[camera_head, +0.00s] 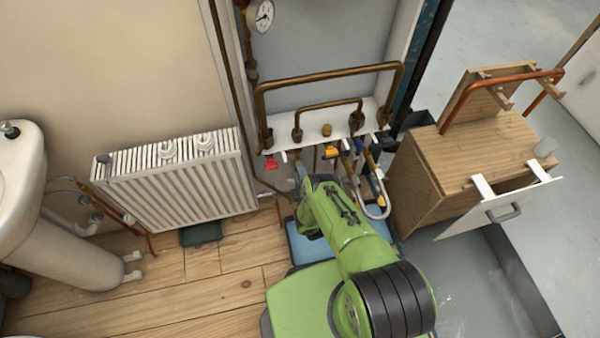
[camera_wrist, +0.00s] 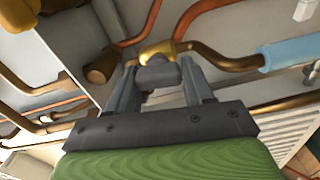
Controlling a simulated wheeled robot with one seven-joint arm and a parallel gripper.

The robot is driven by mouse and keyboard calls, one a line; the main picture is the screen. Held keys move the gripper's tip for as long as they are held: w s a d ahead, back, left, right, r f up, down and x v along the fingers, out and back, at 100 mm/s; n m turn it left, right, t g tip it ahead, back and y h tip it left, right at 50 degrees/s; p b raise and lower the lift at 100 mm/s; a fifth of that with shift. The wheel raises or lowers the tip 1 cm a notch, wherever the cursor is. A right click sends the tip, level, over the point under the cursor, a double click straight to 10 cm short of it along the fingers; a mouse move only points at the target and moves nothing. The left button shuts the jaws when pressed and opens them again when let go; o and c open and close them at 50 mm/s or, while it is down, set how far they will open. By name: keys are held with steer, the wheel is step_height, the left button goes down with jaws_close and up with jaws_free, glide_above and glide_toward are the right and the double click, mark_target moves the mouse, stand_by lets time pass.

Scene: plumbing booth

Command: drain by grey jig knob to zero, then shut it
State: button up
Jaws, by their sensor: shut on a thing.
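In the wrist view a grey knob (camera_wrist: 158,73) sits at the tips of my gripper (camera_wrist: 162,82), below a brass valve body (camera_wrist: 157,51) on a copper pipe. Both dark fingers stand on either side of the knob, shut on it. How far the knob is turned I cannot tell. In the head view my green arm reaches down to the foot of the pipe panel and hides the knob and fingertips. A round white gauge (camera_head: 264,16) hangs at the top of the panel; its reading is too small to tell.
Copper pipes (camera_head: 330,77) cross the panel above my arm. Beside my arm are a yellow-handled valve (camera_head: 331,153) and a pale hose (camera_head: 379,208). A white radiator (camera_head: 180,186) stands to the left, a wooden cabinet (camera_head: 425,188) to the right.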

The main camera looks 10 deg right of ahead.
steer(key=shift+n, duration=0.6)
steer(key=shift+f, duration=0.1)
steer(key=o, duration=1)
steer(key=shift+c, duration=0.2)
